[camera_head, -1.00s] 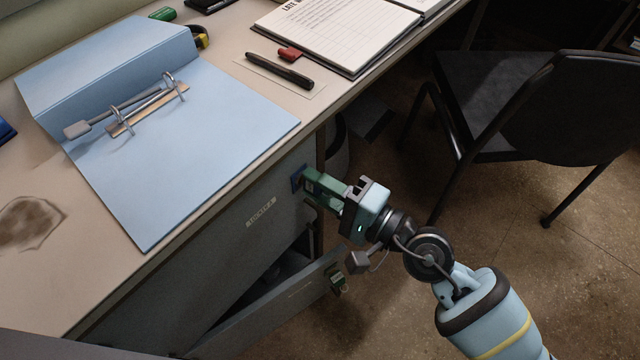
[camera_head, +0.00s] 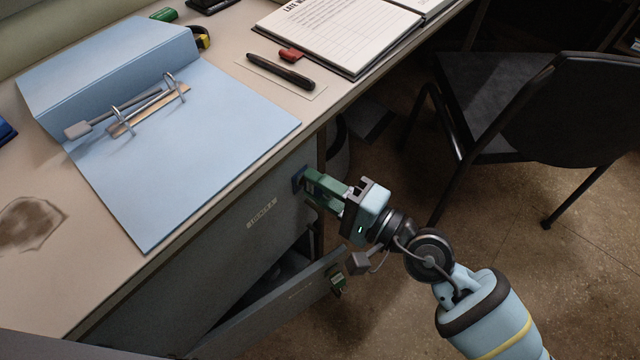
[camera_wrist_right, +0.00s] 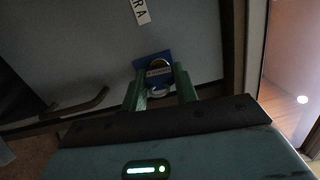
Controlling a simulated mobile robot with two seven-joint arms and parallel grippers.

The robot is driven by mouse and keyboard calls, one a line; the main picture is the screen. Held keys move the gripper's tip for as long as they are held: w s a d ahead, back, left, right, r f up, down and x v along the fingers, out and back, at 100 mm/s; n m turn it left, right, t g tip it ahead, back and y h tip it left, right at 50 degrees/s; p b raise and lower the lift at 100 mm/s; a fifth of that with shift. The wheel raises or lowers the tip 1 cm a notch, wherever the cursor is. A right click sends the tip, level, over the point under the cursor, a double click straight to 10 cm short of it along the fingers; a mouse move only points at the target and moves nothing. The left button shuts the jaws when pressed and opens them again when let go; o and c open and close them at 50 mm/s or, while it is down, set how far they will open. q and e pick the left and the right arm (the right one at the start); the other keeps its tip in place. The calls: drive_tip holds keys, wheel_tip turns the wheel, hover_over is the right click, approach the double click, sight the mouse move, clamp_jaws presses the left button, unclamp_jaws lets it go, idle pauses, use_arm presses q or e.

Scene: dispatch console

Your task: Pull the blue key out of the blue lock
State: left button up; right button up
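The blue lock (camera_head: 298,179) is on the upper right of the grey desk front, below the desktop edge. Its blue plate also shows in the right wrist view (camera_wrist_right: 140,69). The round metallic head of the key (camera_wrist_right: 159,73) stands in front of it, between the two green fingers. My right gripper (camera_head: 318,187) reaches in from the right, its fingertips at the lock; in the right wrist view its fingers (camera_wrist_right: 160,86) sit on both sides of the key head and look closed on it. The key's shaft is hidden. My left gripper is not in view.
Below, an open grey door or drawer front (camera_head: 270,310) carries a small green lock (camera_head: 337,285). A black chair (camera_head: 540,110) stands at right. A blue binder (camera_head: 190,150), a pen (camera_head: 280,71) and a notebook (camera_head: 340,30) lie on the desktop (camera_head: 110,270). Floor between is free.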

drive_tip(key=c, duration=0.3)
drive_tip(key=shift+c, duration=0.7)
drive_tip(key=shift+b+v, duration=0.35)
drive_tip(key=shift+v, duration=1.5)
idle(1.1)
drive_tip(key=b+v, duration=0.1)
drive_tip(key=v, duration=0.5)
drive_tip(key=shift+s+a+b, duration=0.3)
drive_tip(key=shift+s+b, duration=0.05)
drive_tip(key=shift+s, duration=0.05)
idle(0.5)
